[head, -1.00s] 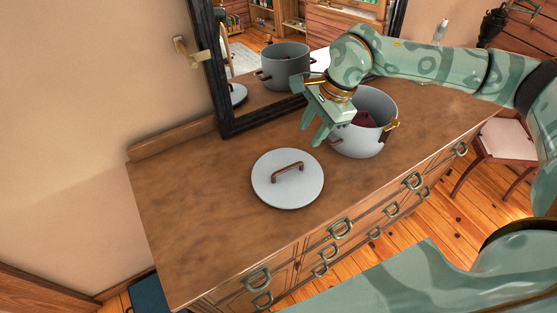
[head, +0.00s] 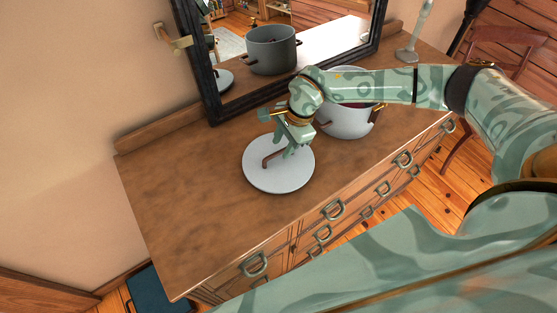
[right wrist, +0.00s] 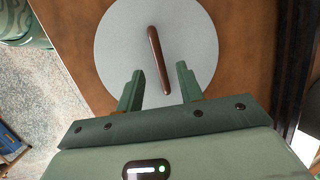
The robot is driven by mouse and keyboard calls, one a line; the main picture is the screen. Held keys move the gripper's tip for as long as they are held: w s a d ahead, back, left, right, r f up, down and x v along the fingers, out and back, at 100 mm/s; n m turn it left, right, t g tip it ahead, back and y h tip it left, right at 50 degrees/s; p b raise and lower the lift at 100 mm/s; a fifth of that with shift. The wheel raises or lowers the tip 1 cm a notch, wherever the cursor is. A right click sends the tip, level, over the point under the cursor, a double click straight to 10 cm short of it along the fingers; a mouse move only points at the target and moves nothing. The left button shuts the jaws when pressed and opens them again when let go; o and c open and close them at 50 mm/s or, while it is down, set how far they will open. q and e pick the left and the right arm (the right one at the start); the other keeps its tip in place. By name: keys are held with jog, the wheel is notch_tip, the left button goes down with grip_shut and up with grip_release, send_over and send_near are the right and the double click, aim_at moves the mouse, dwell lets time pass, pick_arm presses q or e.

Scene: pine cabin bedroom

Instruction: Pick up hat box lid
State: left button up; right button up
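The hat box lid (head: 262,181) is a round pale grey disc lying flat on the dresser top, with a brown bar handle (right wrist: 158,60) across its middle. In the head view my right gripper (head: 291,154) is over the lid's far right part and hides part of the handle. In the right wrist view the lid (right wrist: 120,45) is ahead of the fingers. The right fingers (right wrist: 160,84) are spread, with the near end of the handle between them in the picture and no contact visible. The grey hat box (head: 345,122) stands behind, partly hidden by my right arm. My left gripper is not seen.
The wooden dresser (head: 190,210) has free top to the left of the lid. A dark-framed mirror (head: 212,108) stands along its back and reflects the box. A grey lamp-like stand (head: 408,52) is at the far right end. A chair (head: 500,50) stands beyond.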

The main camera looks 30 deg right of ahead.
aim_at(278, 158)
jog(key=shift+x, duration=1.15)
grip_shut()
jog(key=shift+r, duration=0.1)
